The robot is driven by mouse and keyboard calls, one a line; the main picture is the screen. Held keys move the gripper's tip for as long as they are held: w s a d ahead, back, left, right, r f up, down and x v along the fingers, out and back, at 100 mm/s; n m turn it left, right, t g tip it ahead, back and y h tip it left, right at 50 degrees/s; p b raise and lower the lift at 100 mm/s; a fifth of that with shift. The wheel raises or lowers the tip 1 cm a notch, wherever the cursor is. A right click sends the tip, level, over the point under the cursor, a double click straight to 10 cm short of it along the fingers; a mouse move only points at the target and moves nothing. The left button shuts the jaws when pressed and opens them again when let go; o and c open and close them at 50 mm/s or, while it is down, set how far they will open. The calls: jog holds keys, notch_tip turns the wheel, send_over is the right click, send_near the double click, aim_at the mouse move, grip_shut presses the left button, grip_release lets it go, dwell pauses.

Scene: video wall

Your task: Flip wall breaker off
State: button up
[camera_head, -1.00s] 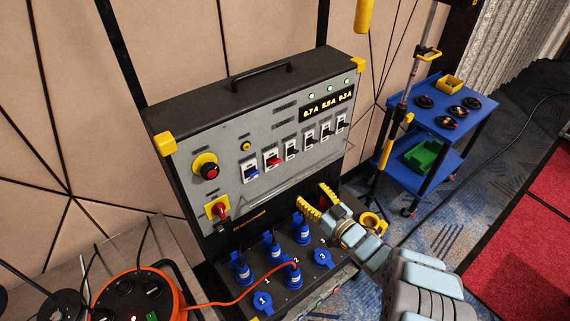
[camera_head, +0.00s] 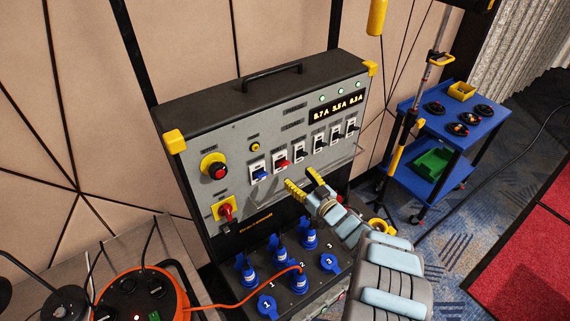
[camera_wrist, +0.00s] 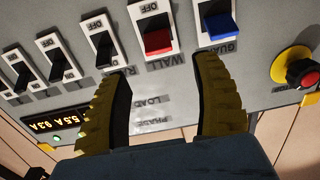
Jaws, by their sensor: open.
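The wall breaker is a red-levered switch (camera_head: 282,161) in a white frame on the grey panel of the power box (camera_head: 265,110). In the wrist view the red lever (camera_wrist: 158,42) sits at the end of its frame beside the label WALL. The blue-levered breaker (camera_wrist: 222,27) is beside it on the right. My gripper (camera_head: 299,182) is open and empty, in front of the panel just below the breaker row. In the wrist view its two fingers (camera_wrist: 165,72) stand apart on either side of the red lever; contact cannot be told.
Black-levered breakers (camera_head: 320,141) continue the row to the right, under a lit display (camera_head: 335,107). A red emergency button (camera_head: 217,171) and red rotary switch (camera_head: 225,211) are at left. Blue plugs (camera_head: 310,238) and an orange cable fill the lower shelf. A blue trolley (camera_head: 455,118) stands right.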

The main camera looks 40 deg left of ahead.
aim_at(285, 163)
jog(key=shift+x, duration=3.85)
jog(key=shift+d, duration=0.1)
grip_shut()
jog(key=shift+f, duration=0.1)
